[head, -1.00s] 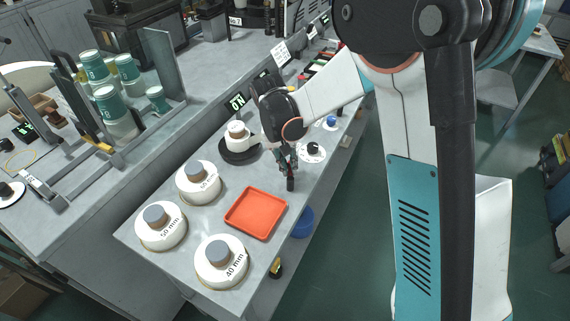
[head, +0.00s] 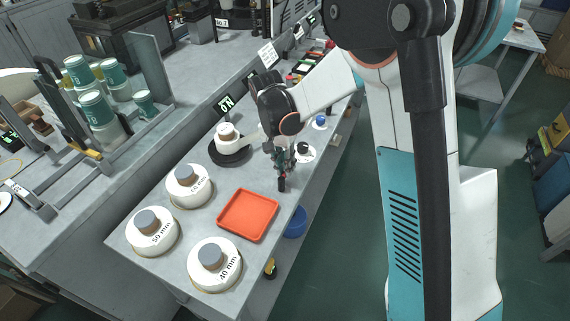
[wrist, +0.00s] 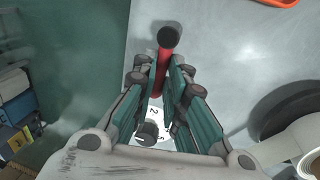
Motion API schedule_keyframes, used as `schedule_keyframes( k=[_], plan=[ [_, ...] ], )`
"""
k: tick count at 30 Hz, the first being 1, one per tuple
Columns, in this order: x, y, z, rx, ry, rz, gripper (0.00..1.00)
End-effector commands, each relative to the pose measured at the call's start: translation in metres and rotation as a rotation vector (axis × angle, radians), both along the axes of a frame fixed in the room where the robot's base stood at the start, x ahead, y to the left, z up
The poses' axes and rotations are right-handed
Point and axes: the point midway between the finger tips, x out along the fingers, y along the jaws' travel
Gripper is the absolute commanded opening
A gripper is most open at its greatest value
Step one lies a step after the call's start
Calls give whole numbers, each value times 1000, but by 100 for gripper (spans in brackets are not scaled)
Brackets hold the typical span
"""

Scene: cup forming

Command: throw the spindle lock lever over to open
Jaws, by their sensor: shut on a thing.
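The lock lever has a red shaft (wrist: 163,62) and a black round knob (wrist: 168,38), seen near the top middle in the wrist view. In the head view its dark end (head: 281,184) shows just below my gripper (head: 282,162). My gripper (wrist: 166,80) is shut on the lever, with the teal fingers on both sides of the red shaft. The lever's pivot is hidden. The spindle carries a white form (head: 228,134) on a black disc (head: 229,153), to the left of my gripper. The disc's dark edge also shows at the lower right of the wrist view.
An orange tray (head: 248,237) lies in front of my gripper on the grey bench. Forms marked 40 mm (head: 215,277), 50 mm (head: 152,246) and another (head: 189,198) stand around it. A white dial (head: 306,157) with a black knob is right of my gripper. A blue bin (head: 294,222) hangs at the bench edge.

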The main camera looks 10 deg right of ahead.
Motion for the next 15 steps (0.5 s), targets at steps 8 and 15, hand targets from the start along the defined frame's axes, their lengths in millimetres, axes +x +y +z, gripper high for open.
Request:
schedule_keyframes(
  k=[8, 15],
  plan=[
    [0, 0, 0, 0, 0, -3, 0],
    [0, 0, 0, 0, 0, -2, 32]
  ],
)
